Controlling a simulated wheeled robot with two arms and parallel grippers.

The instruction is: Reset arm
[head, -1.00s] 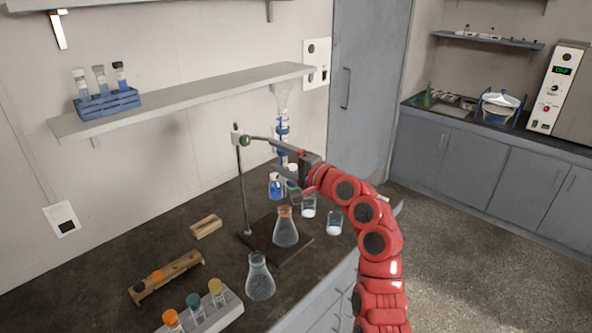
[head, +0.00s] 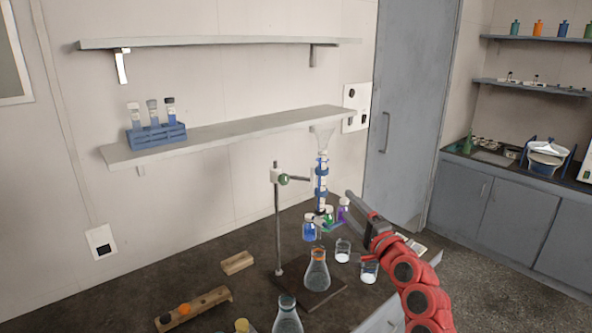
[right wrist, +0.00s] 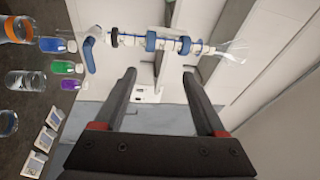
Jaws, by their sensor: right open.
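My right gripper (head: 359,206) is to the right of the burette (head: 321,185) in the head view, pointing up and left. In the right wrist view its two dark fingers (right wrist: 160,80) are spread wide with nothing between them. The burette lies beyond the fingertips there, apart from them, with its funnel top (right wrist: 232,57) to the right. The burette is clamped on a retort stand (head: 278,220). An orange-rimmed conical flask (head: 317,270) stands on the stand's base. My left gripper is not in view.
Blue, green and purple bottles (head: 310,230) and two beakers (head: 343,251) stand near my right arm. A second flask (head: 287,316) and a wooden tube rack (head: 195,308) are at the front. A wall shelf (head: 240,132) holds a blue tube rack (head: 156,135).

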